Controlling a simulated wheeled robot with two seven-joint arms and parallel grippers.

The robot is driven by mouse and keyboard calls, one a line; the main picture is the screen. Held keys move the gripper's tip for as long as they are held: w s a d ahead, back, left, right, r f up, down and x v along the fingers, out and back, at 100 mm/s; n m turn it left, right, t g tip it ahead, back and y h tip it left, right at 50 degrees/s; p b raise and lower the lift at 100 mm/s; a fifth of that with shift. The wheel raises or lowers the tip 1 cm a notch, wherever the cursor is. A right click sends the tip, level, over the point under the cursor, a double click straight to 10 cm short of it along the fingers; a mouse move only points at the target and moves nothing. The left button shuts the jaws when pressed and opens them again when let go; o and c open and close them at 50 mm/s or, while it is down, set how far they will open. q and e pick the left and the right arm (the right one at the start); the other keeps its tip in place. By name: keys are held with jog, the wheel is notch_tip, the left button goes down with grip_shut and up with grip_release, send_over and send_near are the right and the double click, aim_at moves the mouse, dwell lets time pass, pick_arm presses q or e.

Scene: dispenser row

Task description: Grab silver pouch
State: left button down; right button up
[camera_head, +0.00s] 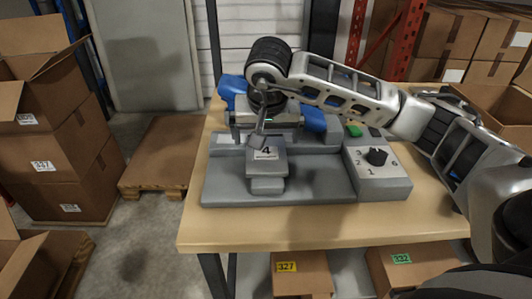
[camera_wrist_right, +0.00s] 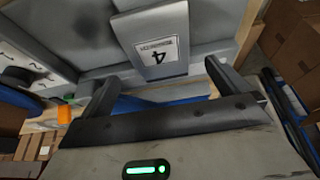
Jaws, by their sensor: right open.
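I cannot make out a silver pouch in either view. The grey dispenser (camera_head: 225,187) stands on the table, and its block labelled 4 (camera_head: 268,172) faces me; the label also shows upside down in the right wrist view (camera_wrist_right: 157,50). My right gripper (camera_head: 259,140) hangs from the right arm over the dispenser, just above and behind the label. In the right wrist view its two dark fingers (camera_wrist_right: 160,80) are spread apart with nothing held between them. The wrist and arm hide part of the dispenser's back. My left gripper is not in view.
A control box with a dark dial (camera_head: 376,157) and a green button sits at the dispenser's right. Blue parts (camera_head: 314,119) flank its back. The wooden tabletop (camera_head: 300,228) is bare in front. Cardboard boxes (camera_head: 65,150) are stacked at left, with a pallet (camera_head: 155,160) beside them.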

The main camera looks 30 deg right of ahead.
aim_at(266, 151)
jog(key=x, duration=0.5)
jog(key=shift+s+a+f+p, duration=0.1)
jog(key=shift+s+a+p, duration=0.05)
jog(key=shift+s+p, duration=0.15)
jog(key=c, duration=0.9)
jog(key=shift+c, duration=0.2)
